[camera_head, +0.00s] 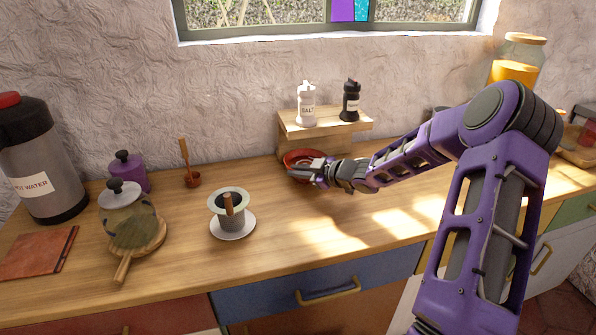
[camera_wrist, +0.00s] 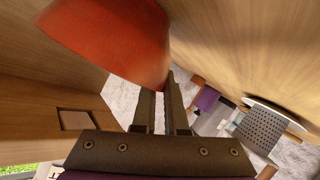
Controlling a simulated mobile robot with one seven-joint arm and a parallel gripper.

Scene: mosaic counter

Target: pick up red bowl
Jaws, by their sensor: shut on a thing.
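The red bowl (camera_head: 297,158) is at the front of the small wooden shelf, partly hidden behind my gripper in the head view. In the wrist view the bowl (camera_wrist: 112,38) fills the upper left, and its edge meets my fingers. My gripper (camera_head: 318,171) reaches in from the right, low over the counter. In the wrist view its two dark fingers (camera_wrist: 160,92) are shut on the bowl's edge. I cannot tell whether the bowl touches the counter.
The wooden shelf (camera_head: 325,131) carries a white salt shaker (camera_head: 306,105) and a black shaker (camera_head: 350,101) close above my gripper. A cup on a saucer (camera_head: 233,229) stands to the left. A lidded pot (camera_head: 124,210) and flask (camera_head: 38,160) are farther left. The front centre counter is clear.

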